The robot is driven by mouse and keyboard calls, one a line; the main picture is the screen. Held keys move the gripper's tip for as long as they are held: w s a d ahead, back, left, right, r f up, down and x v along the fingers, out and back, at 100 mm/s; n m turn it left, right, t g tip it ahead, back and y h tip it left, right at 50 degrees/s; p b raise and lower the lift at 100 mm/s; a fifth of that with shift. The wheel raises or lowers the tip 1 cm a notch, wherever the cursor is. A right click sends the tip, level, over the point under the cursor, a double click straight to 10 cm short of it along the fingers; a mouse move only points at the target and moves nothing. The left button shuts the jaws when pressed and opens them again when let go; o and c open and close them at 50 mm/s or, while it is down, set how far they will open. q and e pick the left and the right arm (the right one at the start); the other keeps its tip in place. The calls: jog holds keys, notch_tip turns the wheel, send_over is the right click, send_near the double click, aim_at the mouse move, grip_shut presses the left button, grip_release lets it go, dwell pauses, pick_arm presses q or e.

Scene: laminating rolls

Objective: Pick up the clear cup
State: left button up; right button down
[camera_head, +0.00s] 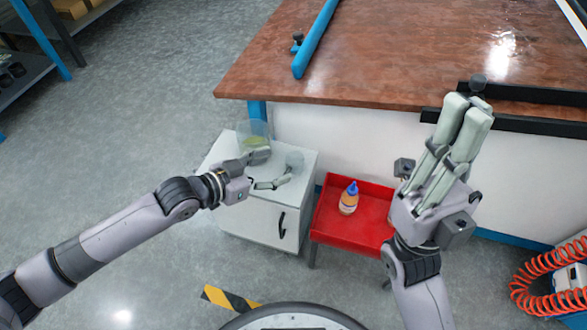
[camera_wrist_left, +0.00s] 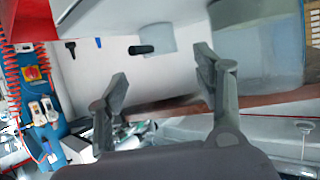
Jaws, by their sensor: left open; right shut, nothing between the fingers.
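The clear cup (camera_head: 295,160) stands on the white cabinet top, just right of my left fingertips. In the left wrist view, a pale see-through shape that looks like the cup (camera_wrist_left: 160,40) shows beyond and between the fingers. My left gripper (camera_head: 278,167) is open and empty, low over the cabinet, its fingers pointing toward the cup. Its fingers also show spread in the left wrist view (camera_wrist_left: 162,78). Contact with the cup cannot be told. My right gripper (camera_head: 467,106) is shut and empty, raised in front of the brown table.
The white cabinet (camera_head: 236,218) also bears a larger clear container (camera_head: 254,132) with something greenish low in it, behind my left gripper. A red tray (camera_head: 330,222) with an orange-and-white bottle (camera_head: 349,198) stands to the right. The brown table (camera_head: 400,60) lies behind.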

aim_at(301, 157)
pick_arm(q)
jog(key=b+x, duration=0.2)
jog(key=x, duration=0.5)
jog(key=shift+w+d+f+b, duration=0.15)
jog(key=shift+b, duration=0.2)
jog(key=shift+c, duration=0.2)
jog(key=c, duration=1.2)
